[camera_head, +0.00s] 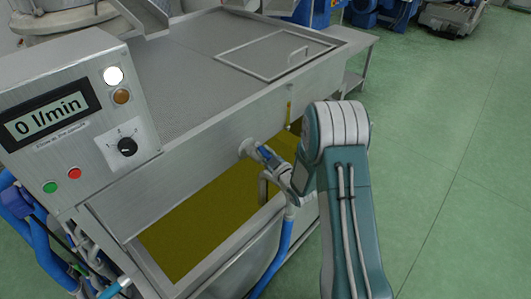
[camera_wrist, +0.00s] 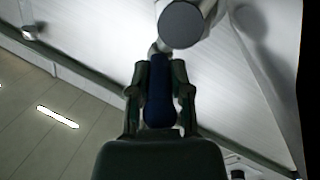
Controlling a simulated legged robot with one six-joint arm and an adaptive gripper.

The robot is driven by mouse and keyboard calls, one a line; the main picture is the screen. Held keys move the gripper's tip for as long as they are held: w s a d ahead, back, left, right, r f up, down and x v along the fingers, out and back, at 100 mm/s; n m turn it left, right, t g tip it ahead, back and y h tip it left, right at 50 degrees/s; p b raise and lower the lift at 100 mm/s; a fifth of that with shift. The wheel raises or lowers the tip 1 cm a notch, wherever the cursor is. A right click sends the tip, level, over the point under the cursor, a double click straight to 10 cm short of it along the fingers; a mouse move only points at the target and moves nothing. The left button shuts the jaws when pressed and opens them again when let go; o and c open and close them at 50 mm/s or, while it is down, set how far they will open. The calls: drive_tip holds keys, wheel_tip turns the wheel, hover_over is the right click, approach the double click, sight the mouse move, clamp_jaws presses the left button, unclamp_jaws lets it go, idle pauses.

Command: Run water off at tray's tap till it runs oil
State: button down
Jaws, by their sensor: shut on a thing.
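The steel tray (camera_head: 215,60) has a tap (camera_head: 246,148) low on its front wall, with a dark blue lever handle. In the wrist view the tap's round grey body (camera_wrist: 181,24) is close ahead, at the top. My gripper (camera_head: 268,156) reaches the tap from the right. In the wrist view my gripper (camera_wrist: 158,85) has its two fingers on either side of the blue handle (camera_wrist: 159,105), shut on it. A curved pipe (camera_head: 263,187) hangs below the tap. I cannot make out any stream from the tap or its colour.
A trough of dark yellow-olive liquid (camera_head: 190,235) lies below the tap. A control box (camera_head: 85,120) at left reads "0 l/min". A yellow gauge tube (camera_head: 289,115) stands on the tray's front. A blue hose (camera_head: 284,238) is near my arm. Green floor at right is clear.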

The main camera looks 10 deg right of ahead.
sight(264, 151)
drive_tip(key=c, duration=0.5)
unclamp_jaws()
drive_tip(key=shift+a, duration=0.1)
drive_tip(key=shift+c, duration=0.2)
wheel_tip(264, 151, up, 10)
drive_tip(key=shift+f, duration=0.1)
